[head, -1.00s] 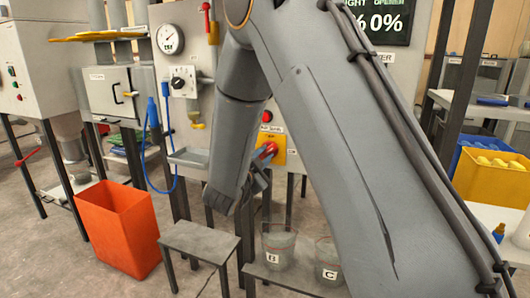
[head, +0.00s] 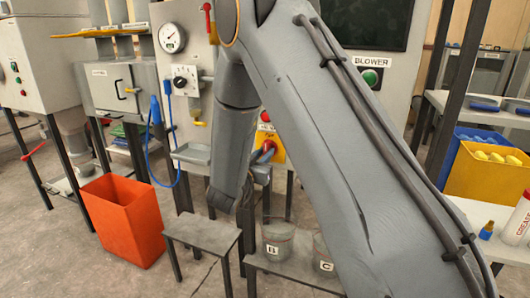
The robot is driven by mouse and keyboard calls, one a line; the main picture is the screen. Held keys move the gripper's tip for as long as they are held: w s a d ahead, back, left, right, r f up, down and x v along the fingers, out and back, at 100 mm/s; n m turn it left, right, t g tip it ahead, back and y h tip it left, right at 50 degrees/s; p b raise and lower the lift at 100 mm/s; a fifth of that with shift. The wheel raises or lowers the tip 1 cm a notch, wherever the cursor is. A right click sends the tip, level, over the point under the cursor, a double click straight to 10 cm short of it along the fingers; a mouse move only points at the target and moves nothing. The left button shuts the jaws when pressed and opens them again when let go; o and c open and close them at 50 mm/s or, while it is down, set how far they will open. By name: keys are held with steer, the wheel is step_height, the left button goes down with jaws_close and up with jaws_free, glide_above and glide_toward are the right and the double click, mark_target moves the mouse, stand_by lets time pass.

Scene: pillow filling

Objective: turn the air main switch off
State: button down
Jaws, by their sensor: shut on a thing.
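The air main switch, a red rotary handle (head: 268,147) on a yellow plate (head: 279,155), is on the front of the grey machine panel. My gripper (head: 262,163) is at the handle from below left, shut on it. The fingers and part of the handle are small in view and partly hidden by my arm. The handle's exact angle is hard to read. The display screen (head: 370,22) above is dark.
A round gauge (head: 171,38) and a dial (head: 181,82) are on the panel at left. A green blower button (head: 370,77) is at right. A low bench (head: 203,232), buckets marked B (head: 277,245) and C (head: 323,260), and an orange bin (head: 124,222) stand below.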

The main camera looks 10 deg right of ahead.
steer(key=shift+f+n, duration=0.1)
steer(key=shift+n, duration=0.3)
steer(key=c, duration=1.6)
jaws_free()
steer(key=shift+c, duration=0.2)
steer(key=shift+s, duration=0.1)
steer(key=b+v, duration=0.1)
steer(key=v, duration=0.6)
steer(key=shift+s+a, duration=0.25)
steer(key=shift+s, duration=0.05)
